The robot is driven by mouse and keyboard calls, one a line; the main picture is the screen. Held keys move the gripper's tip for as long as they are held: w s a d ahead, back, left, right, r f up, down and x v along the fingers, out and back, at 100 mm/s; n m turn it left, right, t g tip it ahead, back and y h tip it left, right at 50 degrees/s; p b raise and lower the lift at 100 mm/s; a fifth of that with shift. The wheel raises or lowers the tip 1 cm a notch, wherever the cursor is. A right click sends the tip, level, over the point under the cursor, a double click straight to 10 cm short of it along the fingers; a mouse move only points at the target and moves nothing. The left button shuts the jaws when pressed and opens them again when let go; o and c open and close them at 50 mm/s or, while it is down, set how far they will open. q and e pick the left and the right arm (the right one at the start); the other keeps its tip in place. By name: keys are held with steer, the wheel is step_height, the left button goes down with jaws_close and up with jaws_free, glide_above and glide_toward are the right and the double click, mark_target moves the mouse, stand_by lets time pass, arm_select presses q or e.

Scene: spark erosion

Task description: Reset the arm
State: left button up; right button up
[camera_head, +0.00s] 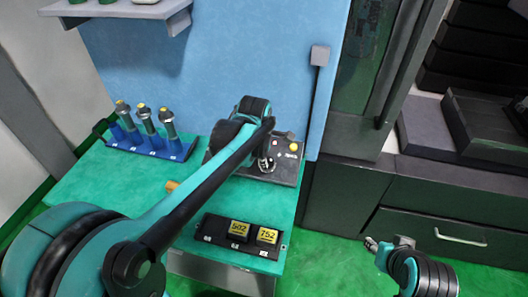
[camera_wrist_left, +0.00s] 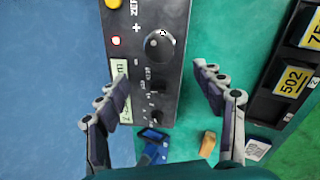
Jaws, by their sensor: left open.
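My left arm (camera_head: 200,185) reaches from the lower left across the green table, its wrist (camera_head: 255,108) above the control panel (camera_head: 287,165). In the left wrist view my left gripper (camera_wrist_left: 163,88) is open and empty, its fingers apart over the control panel (camera_wrist_left: 145,20). A round dial (camera_wrist_left: 160,45), a lit red button (camera_wrist_left: 116,41) and several small knobs show there. The arm hides part of the panel in the head view. My right arm (camera_head: 415,270) is at the lower right over the floor; its gripper (camera_head: 371,244) is too small to read.
A blue rack (camera_head: 150,147) with several tool holders stands at the table's back left. A black tray (camera_head: 225,244) holds blocks marked 502 (camera_head: 238,230) and 752 (camera_head: 267,236). An orange-brown block (camera_wrist_left: 208,144) lies near the panel. A grey drawer cabinet (camera_head: 410,215) stands right.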

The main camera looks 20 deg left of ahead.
stand_by(0.6)
arm_select(q)
steer(key=s+d+f+m+t, duration=0.1)
steer(key=s+f+m+t, duration=0.1)
steer(key=s+m, duration=1.8)
steer(key=shift+s+m+h, duration=0.15)
steer(key=shift+m+h, duration=0.15)
steer(key=shift+m, duration=0.5)
steer(key=shift+d, duration=0.1)
